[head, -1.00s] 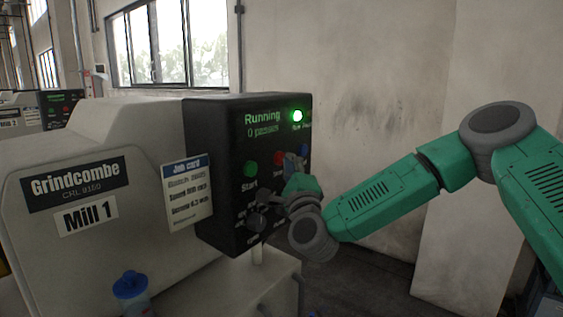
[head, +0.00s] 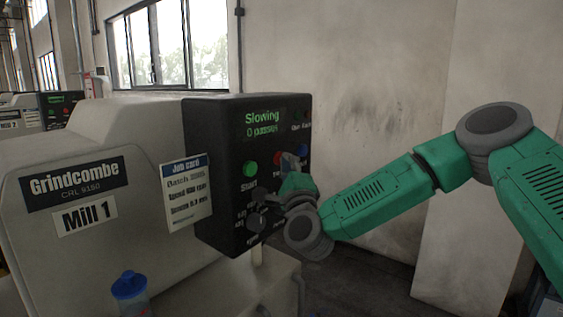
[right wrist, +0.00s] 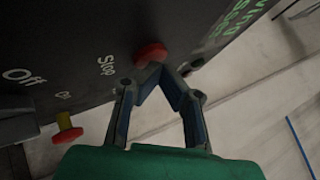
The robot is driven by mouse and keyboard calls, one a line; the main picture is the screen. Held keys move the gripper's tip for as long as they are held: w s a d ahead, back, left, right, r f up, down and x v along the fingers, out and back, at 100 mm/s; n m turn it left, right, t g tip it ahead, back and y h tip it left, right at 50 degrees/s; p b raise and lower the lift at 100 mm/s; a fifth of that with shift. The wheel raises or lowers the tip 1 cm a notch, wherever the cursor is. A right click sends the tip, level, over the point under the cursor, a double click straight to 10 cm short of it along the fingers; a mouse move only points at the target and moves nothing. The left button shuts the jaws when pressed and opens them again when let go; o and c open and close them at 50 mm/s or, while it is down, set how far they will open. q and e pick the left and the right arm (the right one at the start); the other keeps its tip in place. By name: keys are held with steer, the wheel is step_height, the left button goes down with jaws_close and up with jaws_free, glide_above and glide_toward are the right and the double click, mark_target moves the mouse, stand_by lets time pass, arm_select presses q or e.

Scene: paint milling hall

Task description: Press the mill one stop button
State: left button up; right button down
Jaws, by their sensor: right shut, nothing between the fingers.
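The black control panel (head: 222,130) of Mill 1 faces right, with a lit display (head: 263,123) reading "Slowing" and "0 passes". The red stop button (head: 279,159) is partly hidden behind my right gripper (head: 291,166) in the head view. In the right wrist view the red button (right wrist: 151,53) sits beside the word "Stop". My right gripper's fingertips (right wrist: 155,70) are together and empty, right at the button's edge; whether they touch it I cannot tell. The green start button (head: 250,169) is left of it. My left gripper is not in view.
A red knob on a yellow collar (right wrist: 68,130) stands out lower on the panel. A job card (head: 187,193) hangs on the mill, and a blue-lidded bottle (head: 130,287) stands below.

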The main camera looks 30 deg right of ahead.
steer(key=shift+s, duration=0.1)
steer(key=shift+s+d, duration=0.3)
steer(key=shift+s, duration=0.45)
steer(key=s, duration=0.1)
steer(key=s+d, duration=0.1)
steer(key=s, duration=0.1)
steer(key=s+d, duration=0.1)
steer(key=shift+s, duration=0.3)
steer(key=shift+a+y, duration=0.1)
steer(key=shift+y, duration=0.2)
stand_by(0.6)
